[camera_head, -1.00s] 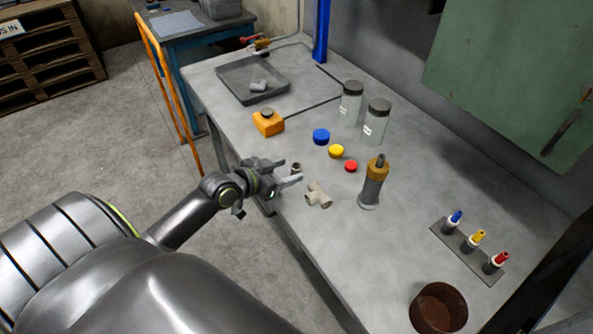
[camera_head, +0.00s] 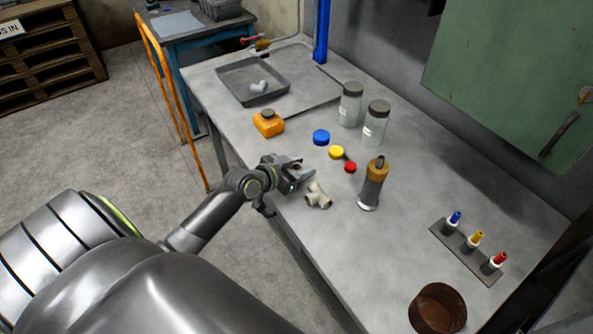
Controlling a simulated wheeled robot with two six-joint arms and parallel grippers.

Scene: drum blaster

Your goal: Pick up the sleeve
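My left gripper (camera_head: 298,170) is low over the near-left edge of the workbench, its fingertips pointing right. Its fingers are around or right at the spot of the sleeve, a small brownish ring, which they now largely hide. I cannot tell whether they press on it. A beige T-shaped pipe fitting (camera_head: 318,196) lies on the bench just right of and below the fingertips. My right gripper is not in view.
A grey-and-orange bottle (camera_head: 372,185) stands right of the fitting. Red (camera_head: 350,167), yellow (camera_head: 336,152) and blue (camera_head: 321,137) caps lie behind. An orange container (camera_head: 268,123), two jars (camera_head: 350,105) and a dark tray (camera_head: 225,80) stand farther back. The front middle is clear.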

